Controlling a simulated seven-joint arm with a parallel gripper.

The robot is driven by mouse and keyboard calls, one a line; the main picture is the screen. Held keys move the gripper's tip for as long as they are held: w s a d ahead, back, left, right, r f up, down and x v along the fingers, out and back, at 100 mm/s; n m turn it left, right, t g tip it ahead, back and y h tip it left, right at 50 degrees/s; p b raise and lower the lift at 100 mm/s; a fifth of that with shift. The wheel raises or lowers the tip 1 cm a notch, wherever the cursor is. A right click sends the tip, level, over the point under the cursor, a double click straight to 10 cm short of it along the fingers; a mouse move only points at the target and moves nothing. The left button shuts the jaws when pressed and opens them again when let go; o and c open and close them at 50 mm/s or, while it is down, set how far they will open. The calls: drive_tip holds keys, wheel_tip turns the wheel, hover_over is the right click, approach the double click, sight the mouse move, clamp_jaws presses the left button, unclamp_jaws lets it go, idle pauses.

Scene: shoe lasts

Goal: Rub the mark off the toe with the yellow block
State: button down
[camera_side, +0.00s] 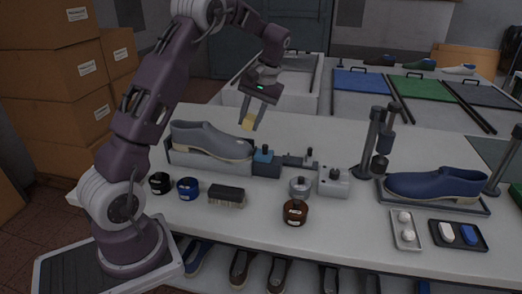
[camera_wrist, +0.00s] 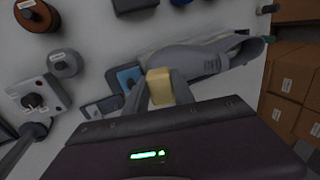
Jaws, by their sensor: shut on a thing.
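My gripper (camera_side: 254,118) is shut on the yellow block (camera_side: 248,124) and holds it in the air beside the toe end of a grey shoe (camera_side: 206,138). In the wrist view the yellow block (camera_wrist: 159,86) sits between the two fingers, close to the shoe's toe. The grey shoe (camera_wrist: 205,58) lies in a grey holder (camera_side: 185,161) with its toe towards the blue clamp (camera_side: 266,157). I cannot make out the mark on the toe in either view. Whether the block touches the shoe is not clear.
A brush (camera_side: 226,195), two small dark jars and a brown jar (camera_side: 295,212) stand in front of the shoe. A navy shoe (camera_side: 435,184) on a tray stands at the right, with posts beside it. The table's middle back is clear.

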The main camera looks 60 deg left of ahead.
drive_tip(key=shift+s+a+r+g+y, duration=0.15)
drive_tip(key=shift+a+r, duration=0.2)
drive_tip(key=shift+a, duration=0.25)
drive_tip(key=shift+w+a+r+g+y, duration=0.15)
drive_tip(key=shift+a+r, duration=0.15)
drive_tip(key=shift+a, duration=0.25)
hover_over(233, 140)
drive_tip(key=w+d, duration=0.2)
drive_tip(key=shift+s+a+f, duration=0.1)
drive_tip(key=shift+f, duration=1.25)
drive_tip(key=shift+s+f, duration=0.1)
drive_tip(key=shift+f, duration=1.2)
drive_tip(key=shift+x, duration=1.1)
drive_tip(key=shift+w+d+f, duration=0.35)
drive_tip(key=shift+w+d, duration=0.3)
drive_tip(key=shift+w+d+f, duration=0.35)
drive_tip(key=shift+w+d, duration=0.3)
drive_tip(key=shift+s+a+r, duration=0.25)
drive_tip(key=shift+s+a, duration=0.45)
drive_tip(key=shift+s, duration=0.05)
drive_tip(key=shift+s+a+r, duration=0.25)
drive_tip(key=shift+s+a, duration=0.45)
drive_tip(key=shift+s, duration=0.05)
drive_tip(key=shift+v, duration=3.15)
drive_tip(key=shift+w, duration=0.15)
